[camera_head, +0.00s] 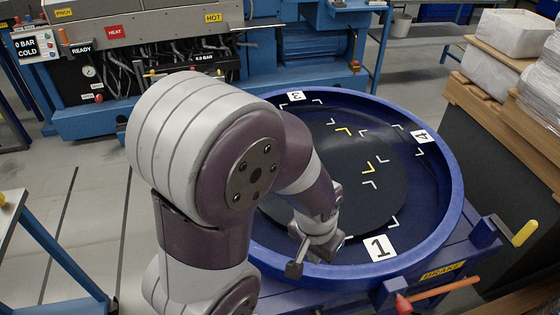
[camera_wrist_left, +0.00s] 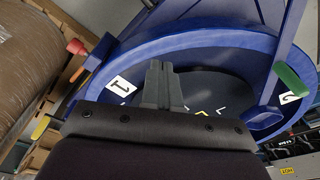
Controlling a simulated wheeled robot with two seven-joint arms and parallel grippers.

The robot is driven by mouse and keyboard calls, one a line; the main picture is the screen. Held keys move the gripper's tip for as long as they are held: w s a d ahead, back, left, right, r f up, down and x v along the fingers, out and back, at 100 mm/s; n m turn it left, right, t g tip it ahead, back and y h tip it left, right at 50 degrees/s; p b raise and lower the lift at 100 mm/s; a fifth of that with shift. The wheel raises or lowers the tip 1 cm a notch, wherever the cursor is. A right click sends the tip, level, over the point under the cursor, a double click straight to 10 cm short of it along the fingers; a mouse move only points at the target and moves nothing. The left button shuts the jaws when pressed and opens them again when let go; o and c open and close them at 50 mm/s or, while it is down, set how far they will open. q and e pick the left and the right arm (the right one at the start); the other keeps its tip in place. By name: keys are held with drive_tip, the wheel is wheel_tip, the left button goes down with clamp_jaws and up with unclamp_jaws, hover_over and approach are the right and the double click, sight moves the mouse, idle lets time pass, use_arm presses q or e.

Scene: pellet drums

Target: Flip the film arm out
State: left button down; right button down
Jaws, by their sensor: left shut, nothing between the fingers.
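My left gripper (camera_head: 295,268) is shut and empty at the near rim of the blue round turntable (camera_head: 445,215), left of the "1" label. In the left wrist view its closed fingers (camera_wrist_left: 160,82) point across the rim of the turntable (camera_wrist_left: 150,52). I cannot tell for certain which part is the film arm. In the left wrist view a blue bar with a green handle (camera_wrist_left: 288,78) stands at the right, near the "2" label, apart from the fingers. My arm hides that side in the head view. My right gripper is not in view.
A yellow handle (camera_head: 524,233) and an orange brake lever (camera_head: 440,291) stick out at the lower right. A blue machine (camera_head: 310,50) stands behind. Wrapped goods (camera_head: 540,75) stand on wood at the right. The dark turntable floor (camera_head: 340,150) is empty.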

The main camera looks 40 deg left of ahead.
use_arm(q)
drive_tip(key=w+f+m+t, duration=0.1)
drive_tip(key=w+t, duration=0.5)
drive_tip(key=w, duration=1.6)
drive_tip(key=w+a+f+t+y, duration=0.1)
drive_tip(key=w+a+f+y, duration=0.1)
drive_tip(key=w+a+y, duration=0.4)
drive_tip(key=a+f+y, duration=0.1)
drive_tip(key=a+y, duration=0.1)
drive_tip(key=w+a+f+g+y, duration=0.1)
drive_tip(key=a+f, duration=0.1)
drive_tip(key=a, duration=0.1)
drive_tip(key=w+a+f+g+y, duration=0.1)
drive_tip(key=a+y, duration=0.1)
drive_tip(key=shift+a+f+y+p, duration=0.3)
drive_tip(key=shift+a+f+p, duration=0.05)
drive_tip(key=shift+a+p, duration=0.05)
drive_tip(key=s+a+f+g+y, duration=0.1)
drive_tip(key=s+f+g+y, duration=0.1)
drive_tip(key=s+g, duration=0.1)
drive_tip(key=s+a+g, duration=0.1)
drive_tip(key=shift+s+a+f+g+y, duration=0.3)
drive_tip(key=shift+s+f+y, duration=0.1)
drive_tip(key=shift+d, duration=0.1)
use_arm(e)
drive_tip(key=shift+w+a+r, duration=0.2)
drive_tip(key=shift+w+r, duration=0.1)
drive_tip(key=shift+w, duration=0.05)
